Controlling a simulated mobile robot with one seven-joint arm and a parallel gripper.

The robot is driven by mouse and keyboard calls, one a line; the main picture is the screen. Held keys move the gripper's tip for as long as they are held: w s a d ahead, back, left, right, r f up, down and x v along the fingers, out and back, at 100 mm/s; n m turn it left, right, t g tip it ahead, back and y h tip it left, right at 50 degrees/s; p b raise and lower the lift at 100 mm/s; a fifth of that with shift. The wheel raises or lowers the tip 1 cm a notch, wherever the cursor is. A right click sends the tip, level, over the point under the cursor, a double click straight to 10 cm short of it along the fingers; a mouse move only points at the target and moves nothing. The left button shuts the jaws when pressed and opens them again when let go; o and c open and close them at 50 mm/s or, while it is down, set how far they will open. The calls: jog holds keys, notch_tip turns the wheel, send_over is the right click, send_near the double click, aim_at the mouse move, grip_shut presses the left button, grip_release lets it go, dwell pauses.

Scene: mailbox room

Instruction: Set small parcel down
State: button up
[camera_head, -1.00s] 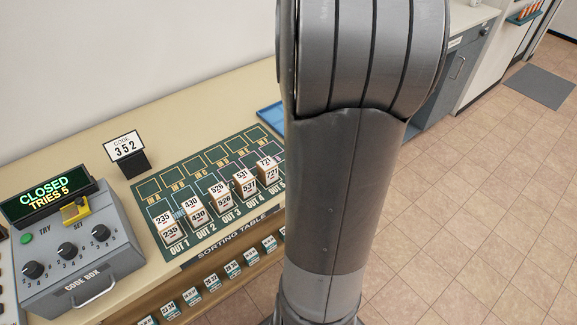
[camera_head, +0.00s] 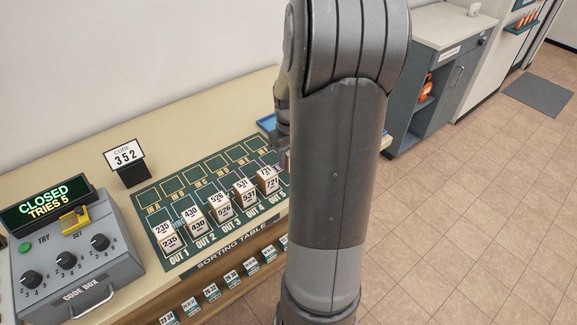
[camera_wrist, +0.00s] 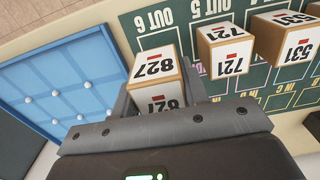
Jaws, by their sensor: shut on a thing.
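The small parcel (camera_wrist: 153,68) is a white and brown box marked 827. In the wrist view it sits between the two fingers of my gripper (camera_wrist: 158,92), which is shut on it. The parcel is beside the OUT 6 label of the green sorting mat (camera_head: 155,187); whether it touches the mat cannot be told. Its lower part is hidden by my gripper. In the head view my arm hides the parcel and the right end of the mat.
Several numbered parcels stand in the OUT row, including 721 (camera_wrist: 226,50) and 531 (camera_wrist: 287,38). A blue tray (camera_wrist: 108,72) lies beside the held parcel. A code box (camera_head: 80,255) and a code sign (camera_head: 125,160) stand at the left.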

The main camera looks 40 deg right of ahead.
jog(key=shift+w+a+f, duration=0.15)
jog(key=shift+w, duration=0.05)
jog(key=shift+f, duration=2)
jog(key=shift+f, duration=0.1)
jog(key=o, duration=1)
